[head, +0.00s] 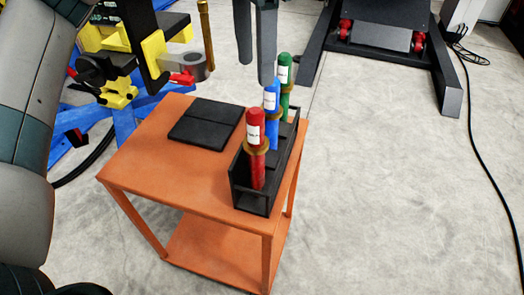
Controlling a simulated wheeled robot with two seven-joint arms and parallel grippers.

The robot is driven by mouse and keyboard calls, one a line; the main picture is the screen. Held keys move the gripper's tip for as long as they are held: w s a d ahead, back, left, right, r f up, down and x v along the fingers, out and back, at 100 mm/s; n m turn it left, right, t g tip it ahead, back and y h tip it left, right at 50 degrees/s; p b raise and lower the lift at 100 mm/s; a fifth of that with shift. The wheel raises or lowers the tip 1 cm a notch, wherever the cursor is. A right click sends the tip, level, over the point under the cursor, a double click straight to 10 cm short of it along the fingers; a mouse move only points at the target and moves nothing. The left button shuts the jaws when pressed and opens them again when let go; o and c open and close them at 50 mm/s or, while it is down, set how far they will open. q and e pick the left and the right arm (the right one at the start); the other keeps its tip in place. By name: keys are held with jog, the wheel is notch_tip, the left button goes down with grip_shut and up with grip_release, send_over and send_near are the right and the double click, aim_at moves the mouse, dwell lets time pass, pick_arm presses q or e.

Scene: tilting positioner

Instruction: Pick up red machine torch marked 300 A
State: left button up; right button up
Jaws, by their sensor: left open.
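The red torch (257,170) stands upright in the near end of a black rack (239,185) on an orange cart. It has a red cap, a white label and a brass-coloured collar. The label's print is too small to read. A blue torch (271,100) and a green torch (285,75) stand behind it in the same rack. My left gripper (256,70) is open and empty, its two dark fingers pointing down from the top edge. In the picture its tips are above and beyond the red torch, close to the blue one. My right gripper is not in view.
The orange cart (135,170) carries a flat black pad (205,124) left of the rack. Blue and yellow equipment with a grey cylinder (190,66) stands behind the cart's left side. A black-framed machine (380,38) stands at the back right. The floor to the right is clear except a black cable (484,150).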

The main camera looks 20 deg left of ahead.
aim_at(254, 111)
pick_arm(q)
jog(key=f, duration=0.2)
jog(key=f+p, duration=0.1)
jog(key=shift+w+a, duration=0.25)
jog(key=shift+a, duration=0.05)
notch_tip(254, 111, down, 8)
jog(key=p, duration=0.3)
jog(key=shift+f, duration=0.65)
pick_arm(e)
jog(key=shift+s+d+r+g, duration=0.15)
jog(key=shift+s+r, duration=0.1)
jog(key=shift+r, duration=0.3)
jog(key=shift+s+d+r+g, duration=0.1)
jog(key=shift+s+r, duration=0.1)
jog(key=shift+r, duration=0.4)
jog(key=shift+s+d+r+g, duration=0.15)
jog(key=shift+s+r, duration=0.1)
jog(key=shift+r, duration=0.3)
